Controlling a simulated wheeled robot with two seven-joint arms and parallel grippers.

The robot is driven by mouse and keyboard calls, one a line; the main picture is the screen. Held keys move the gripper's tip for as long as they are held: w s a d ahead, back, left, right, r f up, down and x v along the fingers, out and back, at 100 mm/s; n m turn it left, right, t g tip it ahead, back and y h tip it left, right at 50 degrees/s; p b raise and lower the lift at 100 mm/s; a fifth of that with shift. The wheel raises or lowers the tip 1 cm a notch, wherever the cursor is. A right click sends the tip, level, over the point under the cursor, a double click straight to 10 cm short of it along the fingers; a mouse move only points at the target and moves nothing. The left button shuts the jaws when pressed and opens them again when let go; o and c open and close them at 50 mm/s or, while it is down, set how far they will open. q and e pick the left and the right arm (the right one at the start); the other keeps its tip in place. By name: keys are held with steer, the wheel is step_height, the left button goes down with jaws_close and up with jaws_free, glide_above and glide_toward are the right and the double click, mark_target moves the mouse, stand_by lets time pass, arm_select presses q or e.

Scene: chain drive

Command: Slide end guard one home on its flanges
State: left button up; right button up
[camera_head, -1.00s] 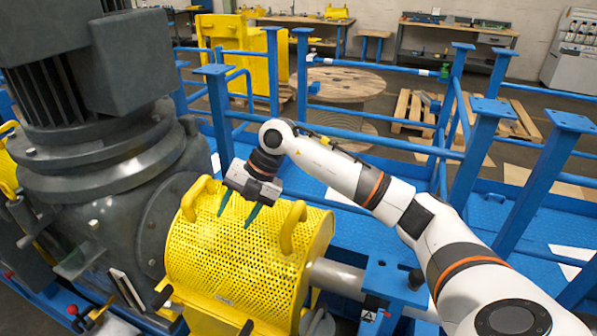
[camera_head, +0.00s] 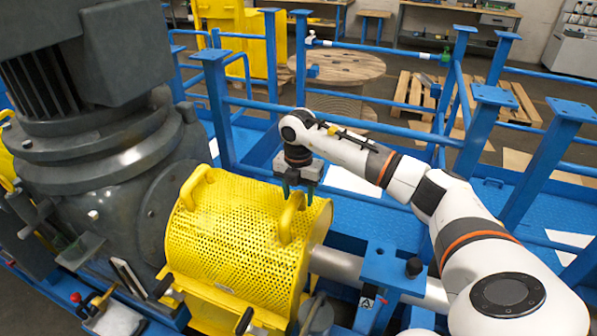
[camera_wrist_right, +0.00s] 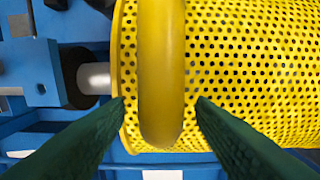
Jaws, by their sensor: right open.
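The yellow perforated guard (camera_head: 235,235) sits as a half-round cover between the grey gearbox and a steel shaft, with one handle (camera_head: 190,187) at its left and another handle (camera_head: 286,226) at its right end. My right gripper (camera_head: 298,189) points down at the right handle, its green fingers open. In the right wrist view the handle (camera_wrist_right: 161,70) runs between the open fingertips, one on each side, with a gap to each. The guard's seating on its flanges is mostly hidden. My left gripper is not in view.
The big grey gearbox and motor (camera_head: 110,160) stand close at the left. Blue posts and rails (camera_head: 215,100) rise behind the guard. A steel shaft (camera_head: 335,268) and a blue bracket (camera_head: 385,268) lie at its right. The blue deck behind is mostly clear.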

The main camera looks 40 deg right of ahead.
steer(key=shift+f, duration=1.35)
steer(key=shift+c, duration=0.3)
jaws_close()
steer(key=shift+w, duration=0.1)
